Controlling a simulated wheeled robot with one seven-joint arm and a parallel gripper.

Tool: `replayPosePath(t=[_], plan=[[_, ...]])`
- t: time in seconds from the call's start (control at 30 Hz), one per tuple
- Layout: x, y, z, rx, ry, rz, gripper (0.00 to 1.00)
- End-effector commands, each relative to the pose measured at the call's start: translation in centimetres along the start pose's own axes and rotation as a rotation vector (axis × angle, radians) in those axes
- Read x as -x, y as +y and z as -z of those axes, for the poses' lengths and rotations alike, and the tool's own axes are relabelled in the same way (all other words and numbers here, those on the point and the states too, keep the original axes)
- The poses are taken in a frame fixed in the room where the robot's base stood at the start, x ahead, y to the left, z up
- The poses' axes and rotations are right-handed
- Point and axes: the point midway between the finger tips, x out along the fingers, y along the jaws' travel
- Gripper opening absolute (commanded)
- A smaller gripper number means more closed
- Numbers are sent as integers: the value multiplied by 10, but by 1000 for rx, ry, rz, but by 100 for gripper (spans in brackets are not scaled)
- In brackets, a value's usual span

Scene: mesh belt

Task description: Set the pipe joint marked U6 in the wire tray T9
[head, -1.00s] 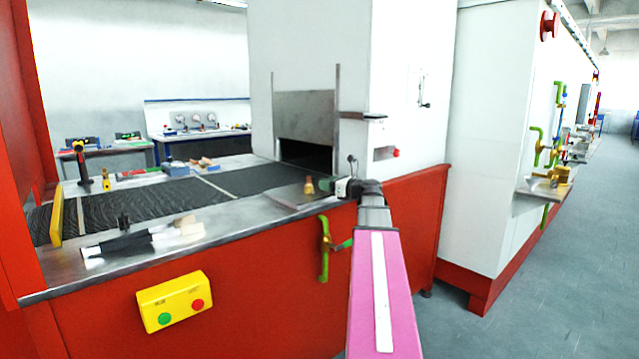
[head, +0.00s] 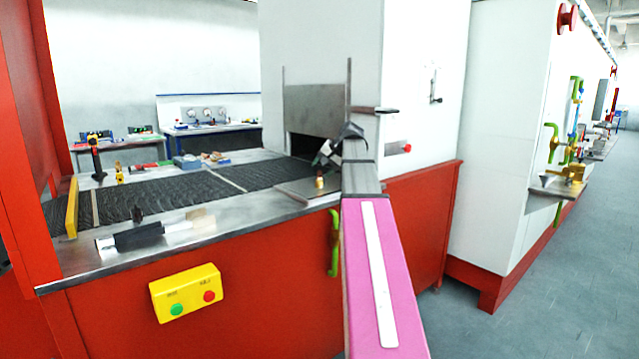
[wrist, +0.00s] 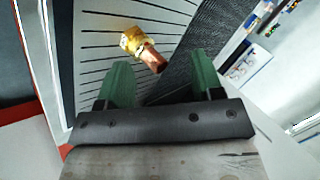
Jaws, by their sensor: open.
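A brass pipe fitting with a copper-coloured end (wrist: 143,48) lies on a pale, dark-slotted surface in the wrist view. In the head view it is the small brass piece (head: 320,182) on the metal ledge beside the belt. No U6 mark is readable on it. My gripper (wrist: 160,78) has two green fingers spread apart with nothing between them. The fitting is just beyond the fingertips, apart from them. In the head view my gripper (head: 324,154) hangs above the fitting, partly hidden by my arm. I cannot make out a tray marked T9.
The dark mesh belt (head: 160,197) runs into the oven opening. A blue box (head: 187,162) and small items stand behind it. A black-handled tool (head: 138,236) lies on the front ledge.

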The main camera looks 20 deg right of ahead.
Motion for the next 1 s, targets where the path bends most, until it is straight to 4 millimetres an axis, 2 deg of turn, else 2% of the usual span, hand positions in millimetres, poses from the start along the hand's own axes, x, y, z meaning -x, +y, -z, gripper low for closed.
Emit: replayPosePath(t=[0.1, 0.2, 0.4, 0.57, 0.9, 1.0], plan=[[12, -13, 10, 294, -26, -146, 61], [24, -19, 15, 495, -64, -250, 61], [40, -26, 20, 723, -129, -369, 61], [38, -24, 20, 763, -144, -390, 61], [-2, -7, 20, 760, -142, -388, 61], [-9, -4, 20, 760, -142, -388, 61]])
